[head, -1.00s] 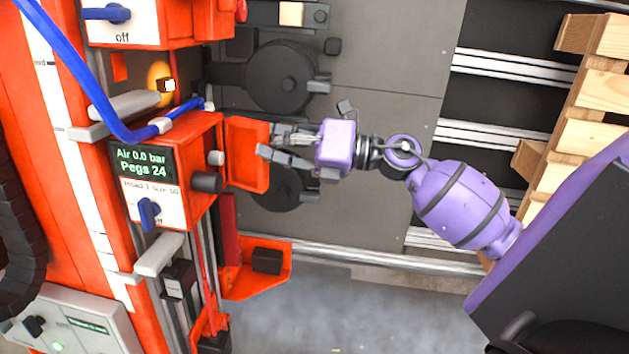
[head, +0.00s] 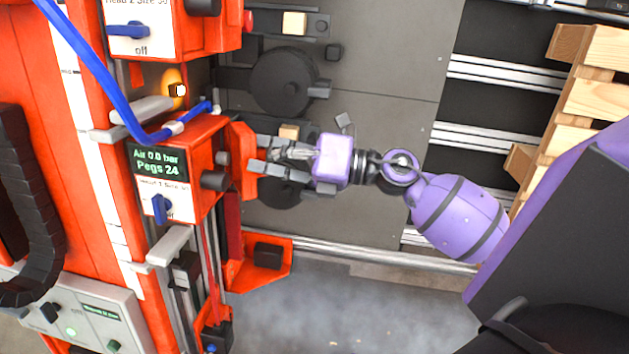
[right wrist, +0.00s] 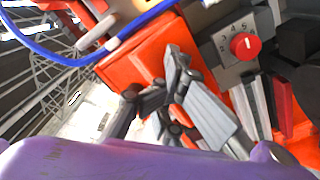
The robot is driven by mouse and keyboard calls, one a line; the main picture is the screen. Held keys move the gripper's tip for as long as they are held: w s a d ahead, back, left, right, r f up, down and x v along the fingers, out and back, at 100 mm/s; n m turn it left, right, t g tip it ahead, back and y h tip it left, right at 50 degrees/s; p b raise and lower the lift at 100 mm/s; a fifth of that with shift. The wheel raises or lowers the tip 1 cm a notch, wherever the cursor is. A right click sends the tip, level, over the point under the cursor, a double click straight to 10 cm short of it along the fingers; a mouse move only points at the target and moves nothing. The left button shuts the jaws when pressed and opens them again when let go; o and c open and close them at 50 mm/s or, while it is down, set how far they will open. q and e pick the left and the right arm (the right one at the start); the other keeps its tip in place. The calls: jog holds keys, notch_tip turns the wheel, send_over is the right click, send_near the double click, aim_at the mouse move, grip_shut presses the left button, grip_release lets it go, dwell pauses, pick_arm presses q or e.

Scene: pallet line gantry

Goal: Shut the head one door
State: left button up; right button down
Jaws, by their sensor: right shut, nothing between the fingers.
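The head one unit (head: 205,165) is an orange box with a display reading "Air 0.0 bar, Pegs 24" and a blue switch below. Its orange door (head: 241,150) stands at the box's right side, seen at a narrow angle and partly swung out. My right gripper (head: 264,157) is shut and empty, its fingertips against or very close to the door's outer side; contact is hard to tell. In the right wrist view, the gripper fingers (right wrist: 176,75) lie in front of an orange panel (right wrist: 140,55), likely the door. My left gripper is not in view.
A blue hose (head: 95,75) loops above the head one unit. Another orange unit (head: 215,30) hangs above it. An orange bracket (head: 258,262) sits below. Dark round fixtures (head: 290,85) are on the grey plate behind, and wooden pallets (head: 590,100) stand at right.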

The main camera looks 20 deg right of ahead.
jog(key=shift+s+a+r, duration=0.15)
jog(key=shift+s+r, duration=0.15)
jog(key=shift+r, duration=0.05)
jog(key=shift+s+a+p, duration=0.1)
jog(key=shift+s+p, duration=0.15)
jog(key=shift+p, duration=0.15)
jog(key=shift+p+x, duration=0.4)
jog(key=shift+x, duration=0.85)
jog(key=shift+s+d+f, duration=0.1)
jog(key=shift+s+d, duration=0.15)
jog(key=shift+d, duration=0.3)
jog(key=b+v, duration=0.1)
jog(key=v, duration=0.6)
jog(key=shift+s+d, duration=0.3)
